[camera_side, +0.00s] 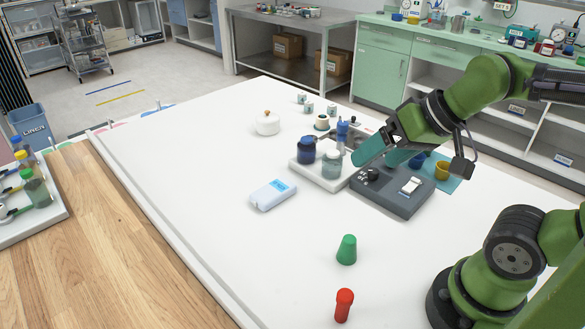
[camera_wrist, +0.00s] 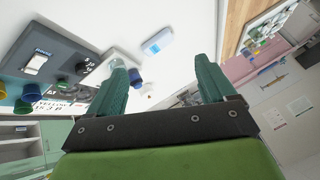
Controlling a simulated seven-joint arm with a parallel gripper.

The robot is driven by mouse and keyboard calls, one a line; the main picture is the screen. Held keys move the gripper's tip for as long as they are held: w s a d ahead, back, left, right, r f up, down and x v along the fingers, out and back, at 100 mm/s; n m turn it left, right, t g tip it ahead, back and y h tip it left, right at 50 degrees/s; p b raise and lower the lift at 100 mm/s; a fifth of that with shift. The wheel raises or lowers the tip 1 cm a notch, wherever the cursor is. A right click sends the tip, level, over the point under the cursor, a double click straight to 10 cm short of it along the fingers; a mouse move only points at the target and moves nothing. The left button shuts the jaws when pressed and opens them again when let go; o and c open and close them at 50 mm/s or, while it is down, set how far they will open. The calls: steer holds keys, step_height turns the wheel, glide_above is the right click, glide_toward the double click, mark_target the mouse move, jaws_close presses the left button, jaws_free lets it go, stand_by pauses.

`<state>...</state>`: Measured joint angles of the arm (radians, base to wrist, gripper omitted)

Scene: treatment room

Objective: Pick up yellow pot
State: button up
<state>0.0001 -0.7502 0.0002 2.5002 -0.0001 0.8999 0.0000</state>
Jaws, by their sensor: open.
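The small yellow pot (camera_side: 442,170) stands on a teal mat (camera_side: 452,183) at the right of the white table, just behind the grey device. In the wrist view a bit of yellow (camera_wrist: 3,90) shows at the left edge, beside a blue pot (camera_wrist: 22,106). The blue pot also shows in the side view (camera_side: 417,160), left of the yellow one. My gripper (camera_side: 382,154) is open and empty, above the grey device and to the left of the yellow pot. Its two teal fingers are spread wide in the wrist view (camera_wrist: 160,65).
A grey device (camera_side: 400,203) lies below my gripper. A white tray (camera_side: 318,177) with bottles is just left of it. The table's left side is clear.

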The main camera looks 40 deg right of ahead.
steer(key=w+d+f+m+g+h, duration=0.2)
steer(key=w+d+m, duration=0.1)
steer(key=d, duration=0.5)
steer(key=n+g, duration=0.5)
steer(key=n, duration=0.2)
glide_above(445, 166)
steer(key=a, duration=0.2)
step_height(445, 166, down, 5)
step_height(445, 166, down, 11)
steer(key=shift+r, duration=0.1)
steer(key=f, duration=0.5)
steer(key=shift+s+f, duration=0.25)
steer(key=shift+f, duration=0.05)
